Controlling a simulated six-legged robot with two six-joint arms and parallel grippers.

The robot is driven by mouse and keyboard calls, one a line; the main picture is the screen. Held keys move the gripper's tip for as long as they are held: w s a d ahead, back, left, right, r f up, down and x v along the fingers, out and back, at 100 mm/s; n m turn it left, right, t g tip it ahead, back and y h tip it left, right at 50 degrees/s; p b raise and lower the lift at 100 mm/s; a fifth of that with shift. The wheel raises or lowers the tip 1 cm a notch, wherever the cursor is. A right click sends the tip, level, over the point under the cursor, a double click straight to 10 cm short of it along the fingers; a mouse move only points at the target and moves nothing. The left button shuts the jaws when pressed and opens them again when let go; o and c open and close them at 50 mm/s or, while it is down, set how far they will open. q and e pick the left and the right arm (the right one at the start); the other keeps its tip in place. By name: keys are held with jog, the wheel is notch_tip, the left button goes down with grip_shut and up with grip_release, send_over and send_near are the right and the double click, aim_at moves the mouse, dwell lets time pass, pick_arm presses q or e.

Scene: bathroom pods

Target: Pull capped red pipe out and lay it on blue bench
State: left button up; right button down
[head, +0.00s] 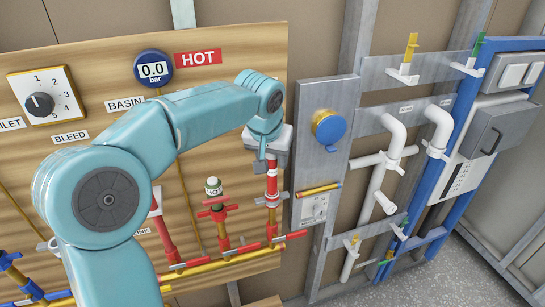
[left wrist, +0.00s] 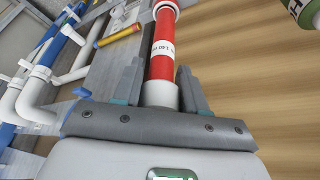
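The capped red pipe (head: 272,182) stands upright on the wooden panel's right side, its lower end at the red and yellow fittings. It bears a white label. In the left wrist view the red pipe (left wrist: 165,62) runs away from the palm, its pale cap end (left wrist: 160,95) between the fingers. The contact is partly hidden in the head view. My right gripper is not in view. I see no blue bench.
A green-capped pipe (head: 214,187) stands left of the red pipe. A yellow pipe (head: 319,190) is on the grey panel at right, below a blue round fitting (head: 328,127). White pipes (head: 385,165) and a blue frame (head: 446,160) stand farther right. Grey floor (head: 475,275) is clear.

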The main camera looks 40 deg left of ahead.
pick_arm(q)
jog(key=c, duration=0.3)
jog(key=shift+w+r, duration=0.1)
jog(key=shift+r, duration=0.1)
jog(key=shift+r+p, duration=0.5)
jog(key=shift+p, duration=0.15)
dwell(0.4)
jog(key=shift+r+p, duration=1.35)
jog(key=shift+r, duration=0.25)
